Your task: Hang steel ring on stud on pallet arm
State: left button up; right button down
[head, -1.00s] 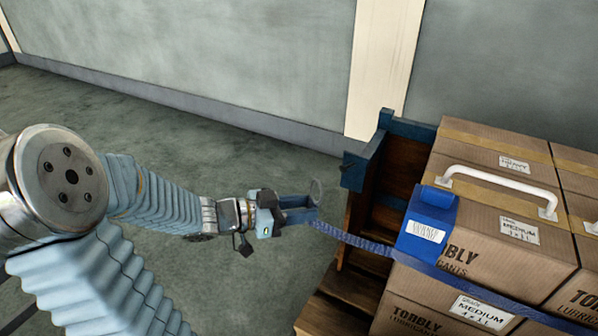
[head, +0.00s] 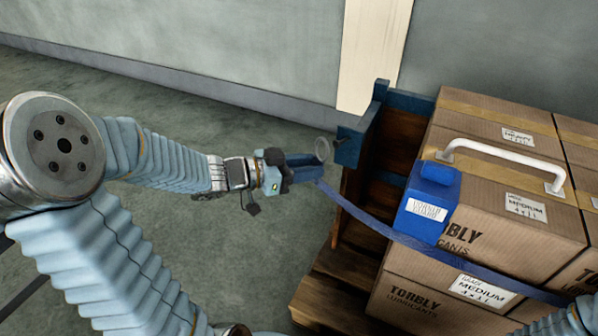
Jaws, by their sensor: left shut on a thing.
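My left gripper (head: 312,170) is shut on the steel ring (head: 322,150), which stands up from the fingertips. A blue strap (head: 385,222) runs from the fingertips to a blue buckle case (head: 430,205) on the cartons. The blue pallet arm (head: 350,148) sticks out from the wooden pallet just right of the ring. A small dark stud (head: 342,145) shows on its left end. The ring is beside the stud; whether they touch, I cannot tell. My right gripper is not in view; only a bit of my right arm shows at the bottom right.
Cartons (head: 500,190) with a white handle (head: 505,168) are stacked on the wooden pallet (head: 335,300) at the right. A grey wall and a pale post (head: 373,55) stand behind. The floor left of the pallet is clear.

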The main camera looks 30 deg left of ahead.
aim_at(314, 162)
pick_arm(q)
jog(key=shift+w+d+f+b, duration=0.1)
jog(key=shift+w+d+b, duration=0.2)
jog(key=shift+w, duration=0.35)
jog(key=shift+w+d+f+b, duration=0.1)
jog(key=shift+w+d+b, duration=0.15)
jog(key=shift+w+b, duration=0.3)
jog(key=shift+w+d+f+b, duration=0.1)
jog(key=shift+w+d+b, duration=0.15)
jog(key=shift+w, duration=0.5)
jog(key=shift+w+d+f, duration=0.2)
jog(key=shift+w+f, duration=0.3)
jog(key=shift+w, duration=0.05)
jog(key=o, duration=1.2)
jog(key=shift+c, duration=0.2)
